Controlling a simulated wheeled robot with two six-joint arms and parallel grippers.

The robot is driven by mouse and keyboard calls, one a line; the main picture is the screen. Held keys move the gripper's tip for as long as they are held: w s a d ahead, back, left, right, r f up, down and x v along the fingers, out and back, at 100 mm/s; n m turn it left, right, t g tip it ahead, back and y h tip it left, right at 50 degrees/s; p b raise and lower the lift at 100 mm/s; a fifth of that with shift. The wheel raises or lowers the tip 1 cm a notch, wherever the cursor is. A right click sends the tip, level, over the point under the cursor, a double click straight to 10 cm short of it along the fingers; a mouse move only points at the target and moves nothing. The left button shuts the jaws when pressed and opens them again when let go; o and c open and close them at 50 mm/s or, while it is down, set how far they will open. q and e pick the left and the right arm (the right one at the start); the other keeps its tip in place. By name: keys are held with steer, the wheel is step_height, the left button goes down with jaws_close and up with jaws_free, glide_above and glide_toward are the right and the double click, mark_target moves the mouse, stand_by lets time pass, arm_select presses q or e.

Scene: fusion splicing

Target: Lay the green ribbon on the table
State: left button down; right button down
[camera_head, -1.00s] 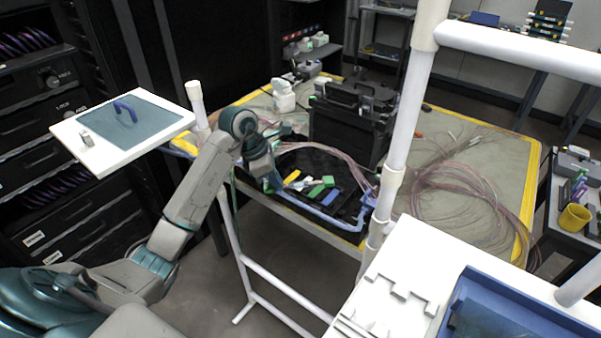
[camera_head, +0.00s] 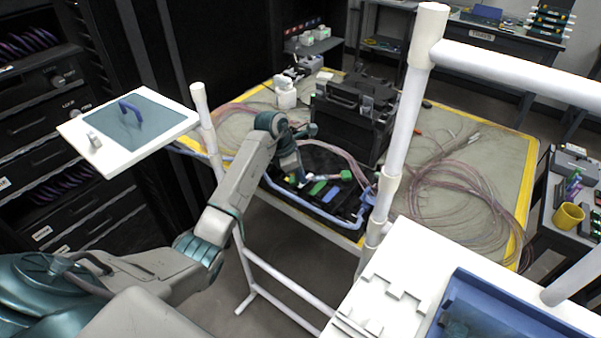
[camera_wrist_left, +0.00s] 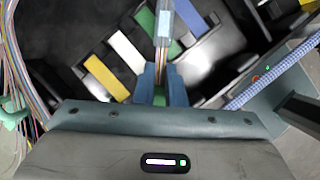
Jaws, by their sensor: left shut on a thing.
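My left gripper (camera_head: 298,180) is low over the black tray on the table (camera_head: 462,152). In the left wrist view its fingers (camera_wrist_left: 160,84) are shut on a thin fibre ribbon (camera_wrist_left: 162,58). A clear bluish sleeve (camera_wrist_left: 164,22) is on the ribbon, and a little green shows between the fingers. I take this as the green ribbon; its lower end is hidden. Below lie a yellow piece (camera_wrist_left: 106,78), a white piece (camera_wrist_left: 128,53), a green piece (camera_wrist_left: 146,20) and a blue piece (camera_wrist_left: 187,28). My right gripper is out of view.
The black tray with a blue rim (camera_head: 312,208) stands at the table's near edge. A black case (camera_head: 350,120) is behind it, and loose pinkish fibres (camera_head: 458,190) lie at right. White posts (camera_head: 405,110) rise in front. A white panel (camera_head: 160,150) is at left.

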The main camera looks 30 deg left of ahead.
arm_select(q)
steer(key=shift+f, duration=0.1)
steer(key=shift+f+b, duration=0.5)
steer(key=shift+b, duration=0.05)
steer(key=c, duration=1.5)
jaws_free()
